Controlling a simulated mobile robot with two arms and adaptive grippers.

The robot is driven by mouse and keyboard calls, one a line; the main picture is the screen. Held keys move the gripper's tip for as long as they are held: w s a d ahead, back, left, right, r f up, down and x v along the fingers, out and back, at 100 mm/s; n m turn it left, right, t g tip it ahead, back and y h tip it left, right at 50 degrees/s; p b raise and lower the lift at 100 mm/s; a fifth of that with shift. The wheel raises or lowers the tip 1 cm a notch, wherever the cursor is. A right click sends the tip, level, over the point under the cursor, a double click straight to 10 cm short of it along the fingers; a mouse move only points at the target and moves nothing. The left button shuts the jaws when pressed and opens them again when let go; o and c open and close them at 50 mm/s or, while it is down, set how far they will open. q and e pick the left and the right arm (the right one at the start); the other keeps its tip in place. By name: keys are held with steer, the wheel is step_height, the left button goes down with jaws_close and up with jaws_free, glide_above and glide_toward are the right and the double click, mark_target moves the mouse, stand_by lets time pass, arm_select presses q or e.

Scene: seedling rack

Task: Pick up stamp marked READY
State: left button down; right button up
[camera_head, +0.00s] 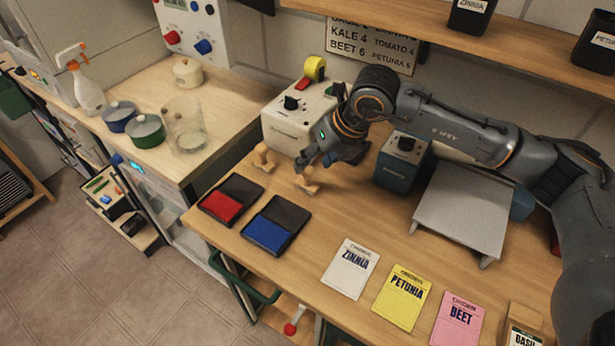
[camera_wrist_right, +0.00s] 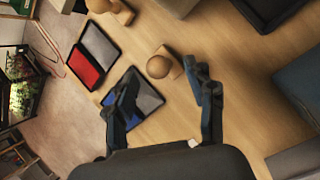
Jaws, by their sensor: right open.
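Two wooden stamps stand on the bench behind the ink pads. The left stamp (camera_head: 265,158) also shows at the top of the right wrist view (camera_wrist_right: 108,9). The right stamp (camera_head: 308,181) is just below my right gripper (camera_head: 318,168). In the right wrist view this stamp's round knob (camera_wrist_right: 160,66) lies just ahead of the gap between the open, empty fingers (camera_wrist_right: 163,90). I can read no marking on either stamp, so I cannot tell which one says READY. My left gripper is out of view.
A red ink pad (camera_head: 222,207) and a blue ink pad (camera_head: 268,234) lie in front of the stamps. A white device (camera_head: 296,120) stands behind them and a blue-grey device (camera_head: 402,160) to the right. Seed packets, one marked ZINNIA (camera_head: 350,268), lie near the front edge.

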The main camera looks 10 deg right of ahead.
mark_target(309, 167)
steer(key=p+x, duration=0.1)
steer(key=x, duration=0.2)
steer(key=shift+w+a+f, duration=0.1)
steer(key=shift+a+f, duration=0.25)
steer(key=shift+f, duration=0.15)
steer(key=shift+w+f, duration=0.1)
jaws_close()
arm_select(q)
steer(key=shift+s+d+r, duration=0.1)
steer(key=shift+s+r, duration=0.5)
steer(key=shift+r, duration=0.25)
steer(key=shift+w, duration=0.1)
